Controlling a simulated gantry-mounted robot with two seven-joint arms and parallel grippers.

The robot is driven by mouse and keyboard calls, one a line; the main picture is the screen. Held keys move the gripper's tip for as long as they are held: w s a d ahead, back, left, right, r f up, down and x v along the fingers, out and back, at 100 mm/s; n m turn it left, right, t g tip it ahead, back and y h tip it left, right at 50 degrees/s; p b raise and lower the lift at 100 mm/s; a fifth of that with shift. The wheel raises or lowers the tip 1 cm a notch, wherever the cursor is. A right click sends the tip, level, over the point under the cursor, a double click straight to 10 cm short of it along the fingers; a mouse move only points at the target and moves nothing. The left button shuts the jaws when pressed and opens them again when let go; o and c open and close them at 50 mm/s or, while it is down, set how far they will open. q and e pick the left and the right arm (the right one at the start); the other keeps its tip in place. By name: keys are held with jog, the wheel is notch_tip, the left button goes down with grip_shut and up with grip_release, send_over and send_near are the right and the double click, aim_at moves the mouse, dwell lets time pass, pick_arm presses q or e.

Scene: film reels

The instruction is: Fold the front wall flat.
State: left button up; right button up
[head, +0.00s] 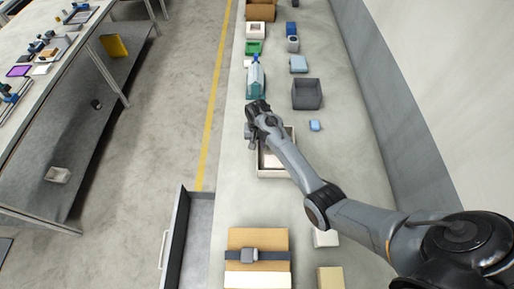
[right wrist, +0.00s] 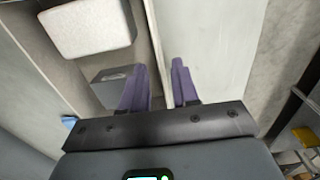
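A cream open-topped box (head: 276,173) stands on the long bench, partly covered by my right arm, with a pale item (head: 269,158) in it. My right gripper (head: 251,140) is over the box's left side in the head view. In the right wrist view, its two purple-grey fingers (right wrist: 160,88) stand apart. A thin wall edge (right wrist: 153,35) runs up between them, with a broad pale panel (right wrist: 207,45) to its right. I cannot tell whether the fingers touch the wall. A white rounded block (right wrist: 88,25) lies left of that edge. My left gripper is out of view.
Behind the box are a teal bottle-like item (head: 256,82), a dark grey bin (head: 307,94) and a small blue item (head: 315,125). Nearer are a cardboard box (head: 258,240) with a dark strap and an open drawer (head: 187,235). Bare bench lies right of the box.

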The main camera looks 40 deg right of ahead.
jog(key=shift+f, duration=2)
grip_shut()
